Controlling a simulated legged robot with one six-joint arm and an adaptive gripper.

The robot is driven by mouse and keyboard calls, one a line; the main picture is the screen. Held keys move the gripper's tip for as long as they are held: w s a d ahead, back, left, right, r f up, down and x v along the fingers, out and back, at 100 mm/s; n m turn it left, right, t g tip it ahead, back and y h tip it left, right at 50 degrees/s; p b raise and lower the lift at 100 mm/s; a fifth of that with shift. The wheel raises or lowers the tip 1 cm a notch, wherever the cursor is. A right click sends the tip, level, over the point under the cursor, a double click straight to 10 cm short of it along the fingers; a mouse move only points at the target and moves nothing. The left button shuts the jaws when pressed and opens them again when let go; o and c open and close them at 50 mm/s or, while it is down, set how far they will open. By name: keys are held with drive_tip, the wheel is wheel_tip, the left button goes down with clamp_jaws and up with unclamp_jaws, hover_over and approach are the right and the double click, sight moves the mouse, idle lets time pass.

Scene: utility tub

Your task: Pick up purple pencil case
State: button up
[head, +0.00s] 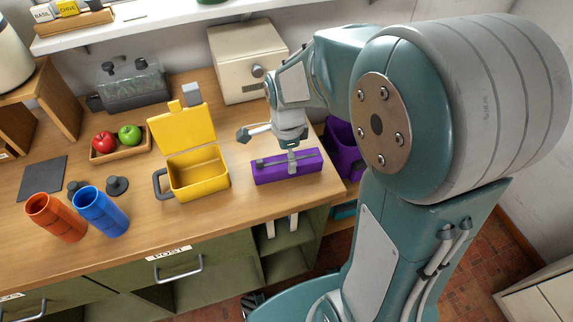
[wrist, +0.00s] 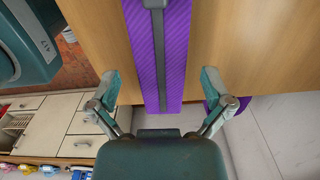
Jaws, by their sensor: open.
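The purple pencil case (head: 300,168) is a long box with a grey zip strip along its top. It lies on the wooden counter near the right end of the front edge. It also shows in the wrist view (wrist: 178,52), running from the top edge down to my gripper. My gripper (head: 270,136) is above the case and just behind it in the head view. In the wrist view my gripper (wrist: 164,88) is open, with one finger on each side of the case. Nothing is between the fingers but the case below; I cannot tell whether they touch it.
An open yellow box (head: 198,175) stands left of the case. Farther left are a blue cup (head: 101,211), an orange cup (head: 56,218) and a tray (head: 120,151) with a red and a green apple. A cream safe (head: 240,62) stands behind. A purple bin (head: 343,148) is right of the counter.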

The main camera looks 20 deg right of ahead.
sight(287, 161)
wheel_tip(287, 161, down, 4)
drive_tip(key=shift+w+r, duration=0.1)
drive_tip(key=shift+r, duration=0.1)
drive_tip(key=shift+c, duration=0.3)
drive_tip(key=c, duration=1.1)
drive_tip(key=shift+r, duration=0.15)
